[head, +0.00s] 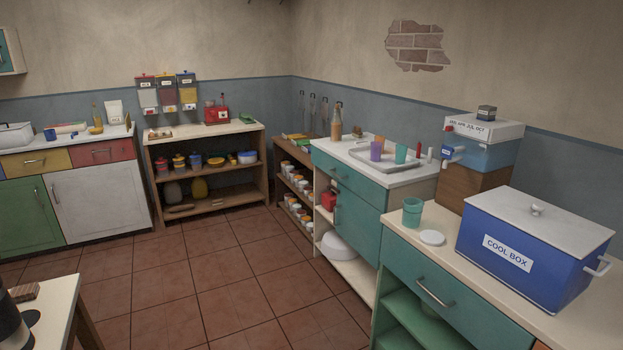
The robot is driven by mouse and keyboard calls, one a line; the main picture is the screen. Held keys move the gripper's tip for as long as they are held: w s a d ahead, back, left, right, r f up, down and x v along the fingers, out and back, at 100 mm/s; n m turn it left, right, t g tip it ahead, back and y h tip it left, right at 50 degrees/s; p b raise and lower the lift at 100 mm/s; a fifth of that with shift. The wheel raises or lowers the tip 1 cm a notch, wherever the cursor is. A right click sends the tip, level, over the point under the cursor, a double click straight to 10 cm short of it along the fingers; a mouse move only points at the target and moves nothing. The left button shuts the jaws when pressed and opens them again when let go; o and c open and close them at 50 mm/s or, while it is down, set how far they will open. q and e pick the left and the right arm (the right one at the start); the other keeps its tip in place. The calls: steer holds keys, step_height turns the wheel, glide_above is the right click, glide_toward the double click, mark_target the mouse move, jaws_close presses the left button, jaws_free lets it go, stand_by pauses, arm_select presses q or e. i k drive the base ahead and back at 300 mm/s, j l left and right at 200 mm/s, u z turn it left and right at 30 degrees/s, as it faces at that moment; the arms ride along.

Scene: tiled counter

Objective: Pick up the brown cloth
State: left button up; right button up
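I cannot make out a brown cloth for certain. A small brown block-shaped item (25,291) lies at the far edge of the pale table at the lower left; it is too small to tell whether it is folded cloth. Neither of my grippers can be made out in the head view.
A pale table (62,301) and a dark rounded object (10,325) are at the lower left. A blue cool box (530,250) and green cup (412,212) stand on the right counter (462,285). The tiled floor (215,270) is clear in the middle.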

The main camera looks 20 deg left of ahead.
mark_target(26, 293)
steer(key=i+u, duration=0.2)
steer(key=u, duration=0.25)
steer(key=i+u, duration=0.25)
steer(key=u, duration=0.25)
steer(key=i+l+u, duration=0.15)
steer(key=u, duration=0.3)
steer(key=i+l+u, duration=0.2)
steer(key=u, duration=0.3)
